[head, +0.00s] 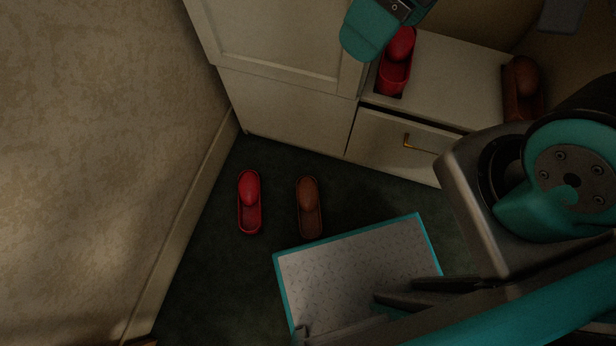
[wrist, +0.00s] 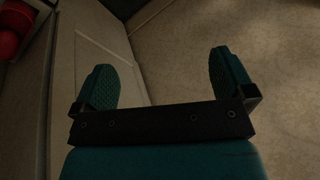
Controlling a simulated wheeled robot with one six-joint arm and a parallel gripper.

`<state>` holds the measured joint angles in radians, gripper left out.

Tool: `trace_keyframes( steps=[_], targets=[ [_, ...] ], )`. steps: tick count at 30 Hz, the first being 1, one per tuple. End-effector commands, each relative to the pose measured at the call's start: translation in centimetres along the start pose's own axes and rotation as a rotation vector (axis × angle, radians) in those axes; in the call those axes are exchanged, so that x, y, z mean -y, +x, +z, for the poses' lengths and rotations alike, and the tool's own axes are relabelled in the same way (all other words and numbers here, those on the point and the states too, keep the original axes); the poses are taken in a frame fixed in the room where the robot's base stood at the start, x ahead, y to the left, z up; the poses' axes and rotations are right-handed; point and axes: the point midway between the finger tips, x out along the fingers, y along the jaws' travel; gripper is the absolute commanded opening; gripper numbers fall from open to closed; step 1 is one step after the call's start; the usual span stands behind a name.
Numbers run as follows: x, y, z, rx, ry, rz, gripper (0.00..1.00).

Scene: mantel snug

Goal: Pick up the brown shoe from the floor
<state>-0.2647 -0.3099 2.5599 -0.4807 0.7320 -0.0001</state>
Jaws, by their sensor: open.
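The brown shoe (head: 310,215) lies on the dark green floor in the head view, right of a red shoe (head: 249,212) on the same floor. Neither floor shoe is clearly visible in the wrist view. My gripper shows at the top of the head view as a teal finger (head: 368,32), in front of the white cabinet and well apart from the brown shoe. In the wrist view my gripper (wrist: 163,63) has its two teal fingers wide apart with nothing between them. The cabinet and wall are behind them.
A white cabinet (head: 290,107) and a low drawer unit (head: 390,147) with a brass handle stand behind the shoes. Another red shoe (head: 394,78) and another brown shoe (head: 523,90) are on the unit. A plain wall (head: 95,130) bounds the left. Floor around the floor shoes is clear.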

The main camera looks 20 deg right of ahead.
Motion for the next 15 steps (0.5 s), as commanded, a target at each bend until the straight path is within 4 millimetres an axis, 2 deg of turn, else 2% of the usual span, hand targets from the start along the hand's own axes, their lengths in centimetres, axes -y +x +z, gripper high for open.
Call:
trace_keyframes(
  steps=[1, 15],
  targets=[
    [-1.0, 3.2, 0.7, 0.0, 0.0, 0.0, 1.0],
    [-5.8, 17.4, 2.9, 0.012, 0.024, -0.002, 1.0]
  ],
)
